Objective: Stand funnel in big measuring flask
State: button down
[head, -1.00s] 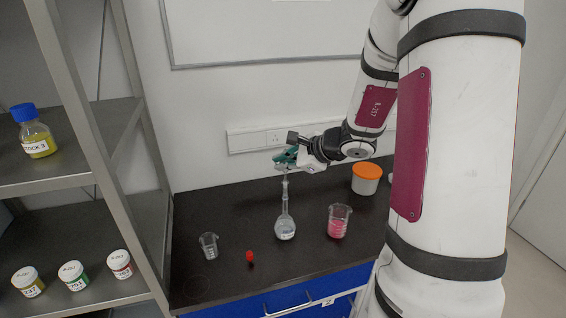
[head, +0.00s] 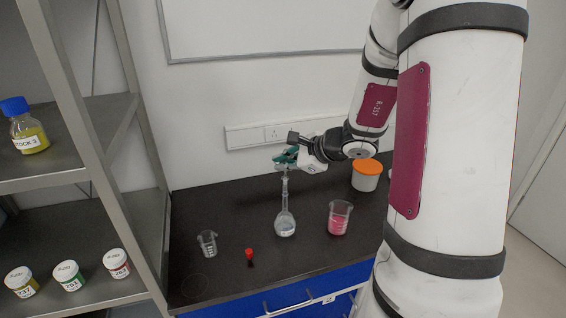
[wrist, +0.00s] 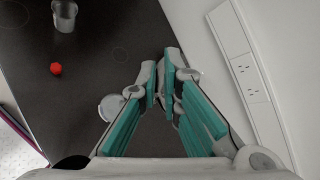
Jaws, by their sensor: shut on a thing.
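The big measuring flask (head: 285,224) stands upright on the black bench, with a round clear body and a long thin neck. My gripper (head: 286,158), with teal finger pads, is directly above the neck. It is shut on the funnel (head: 282,168), a small pale translucent piece mostly hidden by the fingers. The funnel's lower end lines up with the neck's top; I cannot tell whether it is inside the mouth or just above it. In the wrist view my gripper's fingertips (wrist: 161,78) are close together, and a round pale shape shows left of them.
A beaker of pink liquid (head: 339,218) stands right of the flask. A small clear beaker (head: 208,243) and a red stopper (head: 249,254) are at the left. A white tub with an orange lid (head: 366,176) stands behind right. A metal shelf (head: 120,140) borders the left.

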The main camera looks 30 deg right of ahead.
jog(key=shift+f+b, duration=0.8)
jog(key=shift+f, duration=0.15)
dwell(0.5)
jog(key=c, duration=1.7)
grip_release()
jog(key=v, duration=1.2)
jog(key=shift+a, duration=0.15)
